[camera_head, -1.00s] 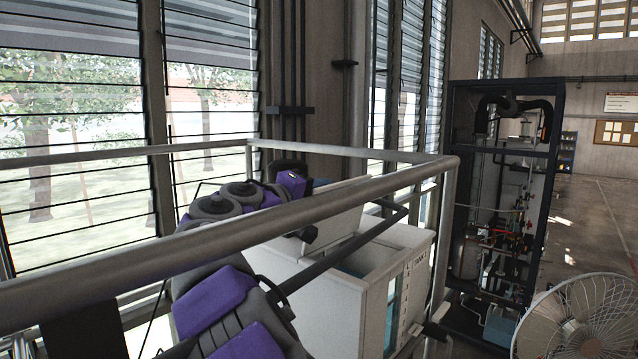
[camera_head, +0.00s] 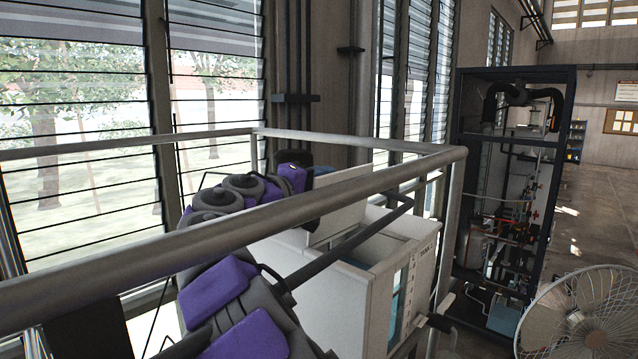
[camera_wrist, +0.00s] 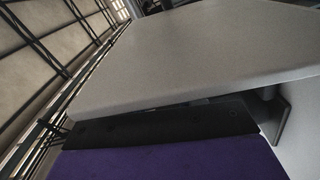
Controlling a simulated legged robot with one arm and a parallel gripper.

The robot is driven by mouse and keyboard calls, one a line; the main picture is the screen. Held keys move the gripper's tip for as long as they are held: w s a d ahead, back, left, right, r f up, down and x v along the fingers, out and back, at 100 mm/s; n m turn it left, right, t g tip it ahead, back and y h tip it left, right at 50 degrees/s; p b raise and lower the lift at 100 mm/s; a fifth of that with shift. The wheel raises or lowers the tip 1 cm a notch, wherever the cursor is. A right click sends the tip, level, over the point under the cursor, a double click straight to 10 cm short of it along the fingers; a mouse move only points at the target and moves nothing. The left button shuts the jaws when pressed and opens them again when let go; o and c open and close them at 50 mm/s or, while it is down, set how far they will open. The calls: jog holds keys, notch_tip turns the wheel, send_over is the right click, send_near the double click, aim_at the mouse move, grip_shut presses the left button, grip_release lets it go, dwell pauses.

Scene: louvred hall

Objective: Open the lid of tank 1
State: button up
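Tank 1 (camera_head: 405,250) is a white box behind the railing, with its label on the right side. Its top looks at least partly open, with a bluish inside. A pale panel (camera_head: 338,222), apparently the lid, stands tilted at the tank's far left side. My purple and grey arm reaches over the tank's left side, with its end near this panel. In the wrist view a broad pale panel (camera_wrist: 200,50) fills most of the picture. The dark front edge of my gripper (camera_wrist: 165,122) lies along its near edge. Contact and the finger opening cannot be made out.
A grey metal railing (camera_head: 365,190) crosses in front of the tank and partly hides the arm. A dark rack with pipes (camera_head: 510,170) stands to the right. A fan (camera_head: 580,315) is at the lower right. Louvred windows (camera_head: 75,110) line the left wall. Open floor shows far right.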

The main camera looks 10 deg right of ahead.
jog(key=shift+s+a+r, duration=0.15)
jog(key=shift+s, duration=0.2)
jog(key=b+v, duration=0.2)
jog(key=v, duration=1.5)
jog(key=shift+w+b, duration=0.2)
jog(key=shift+b, duration=0.2)
